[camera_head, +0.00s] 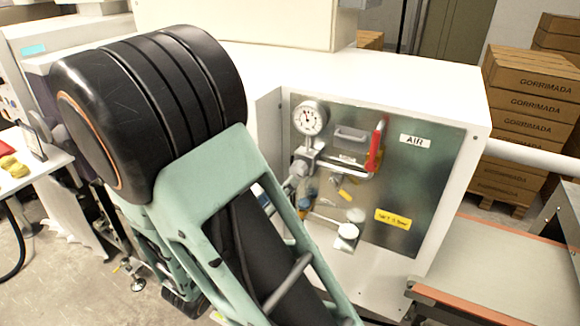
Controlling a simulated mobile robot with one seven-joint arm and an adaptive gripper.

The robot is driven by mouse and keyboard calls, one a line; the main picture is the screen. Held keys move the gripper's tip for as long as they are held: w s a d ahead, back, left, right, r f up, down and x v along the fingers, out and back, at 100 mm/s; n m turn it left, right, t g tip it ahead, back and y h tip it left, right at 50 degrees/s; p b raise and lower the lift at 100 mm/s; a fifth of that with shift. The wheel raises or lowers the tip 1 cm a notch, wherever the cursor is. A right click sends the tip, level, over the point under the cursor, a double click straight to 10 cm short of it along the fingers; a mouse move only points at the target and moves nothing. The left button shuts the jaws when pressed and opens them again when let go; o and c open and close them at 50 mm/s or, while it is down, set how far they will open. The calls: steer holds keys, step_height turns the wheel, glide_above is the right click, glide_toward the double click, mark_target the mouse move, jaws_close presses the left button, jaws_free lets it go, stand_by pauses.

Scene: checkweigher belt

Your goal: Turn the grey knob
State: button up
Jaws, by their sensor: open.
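A metal panel (400,180) is set into the front of the white machine housing, with a white AIR label (415,141). A small round grey piece (356,214) sits low on the panel, just above a cream round cap (348,231). I cannot tell for sure whether the grey piece is the grey knob. A grey handle-like piece (351,135) is higher up, beside a pressure gauge (309,118). My arm crosses the left and middle of the view and covers the panel's lower left. My gripper is not visible.
A red lever (376,146) stands on the panel, with a yellow label (393,219) lower right. A belt with orange edges (500,275) lies at the right. Stacked cartons (525,110) stand behind. A white table (28,165) is at the left.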

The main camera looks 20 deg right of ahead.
mark_target(296, 173)
steer(key=p+x, duration=0.1)
steer(key=x, duration=0.7)
steer(key=shift+w+d, duration=0.2)
steer(key=shift+d, duration=0.1)
steer(key=c, duration=1.1)
steer(key=shift+c, duration=0.2)
steer(key=shift+m, duration=0.3)
steer(key=m+b, duration=0.3)
steer(key=shift+f+m, duration=0.15)
steer(key=shift+m, duration=0.15)
steer(key=m+b, duration=0.4)
steer(key=shift+s, duration=0.1)
steer(key=shift+m+b, duration=0.3)
steer(key=shift+m, duration=0.1)
